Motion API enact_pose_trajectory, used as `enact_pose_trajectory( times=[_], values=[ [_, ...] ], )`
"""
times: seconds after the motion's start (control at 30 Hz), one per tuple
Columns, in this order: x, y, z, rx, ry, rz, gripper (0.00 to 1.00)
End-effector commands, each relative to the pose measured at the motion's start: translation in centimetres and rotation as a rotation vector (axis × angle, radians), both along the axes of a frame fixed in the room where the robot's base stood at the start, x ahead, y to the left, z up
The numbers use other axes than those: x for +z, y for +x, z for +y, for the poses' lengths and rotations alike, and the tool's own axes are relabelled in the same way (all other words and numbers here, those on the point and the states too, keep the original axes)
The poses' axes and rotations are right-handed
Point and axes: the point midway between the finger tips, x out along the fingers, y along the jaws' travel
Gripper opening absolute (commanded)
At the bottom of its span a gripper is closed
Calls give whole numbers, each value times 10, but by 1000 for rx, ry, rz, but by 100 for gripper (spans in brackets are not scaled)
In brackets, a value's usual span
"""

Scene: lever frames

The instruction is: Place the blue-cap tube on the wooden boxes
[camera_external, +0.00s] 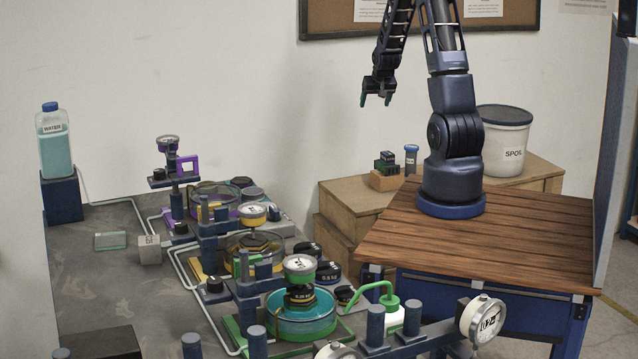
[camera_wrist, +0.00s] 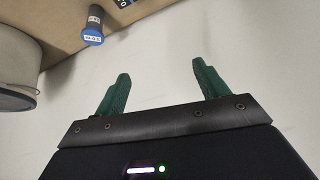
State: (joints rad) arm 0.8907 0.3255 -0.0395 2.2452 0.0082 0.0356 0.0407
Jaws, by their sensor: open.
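The blue-cap tube (camera_external: 411,159) stands upright on the wooden boxes (camera_external: 352,197), between a small wooden block with dark pieces and my arm's base. In the wrist view the tube (camera_wrist: 94,27) shows at the top left, its blue cap toward the camera, on the tan box top (camera_wrist: 60,22). My gripper (camera_external: 376,101) hangs in the air above and left of the tube, with its green fingers pointing down. In the wrist view my gripper (camera_wrist: 163,82) is open, with nothing between the fingers. The tube is outside the fingers.
A white SPOIL bucket (camera_external: 504,141) stands on the boxes behind my arm's base. The small wooden block with dark pieces (camera_external: 385,177) sits left of the tube. A bench (camera_external: 95,250) at left holds gauges, pipes and a water bottle (camera_external: 54,141). The wall is behind.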

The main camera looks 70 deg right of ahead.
Motion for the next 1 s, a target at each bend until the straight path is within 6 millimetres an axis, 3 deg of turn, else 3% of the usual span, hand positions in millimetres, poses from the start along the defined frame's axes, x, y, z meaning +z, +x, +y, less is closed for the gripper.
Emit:
enact_pose_trajectory(
  times=[0.03, 0.2, 0.47, 0.77, 1.0],
  values=[
    [18, 12, 21, 37, 0, -2, 73],
    [65, 37, 86, 143, 13, 6, 73],
    [129, 51, 189, 308, 29, 21, 73],
    [186, 32, 304, 499, 44, 44, 73],
    [218, -7, 385, 650, 51, 68, 73]
  ],
)
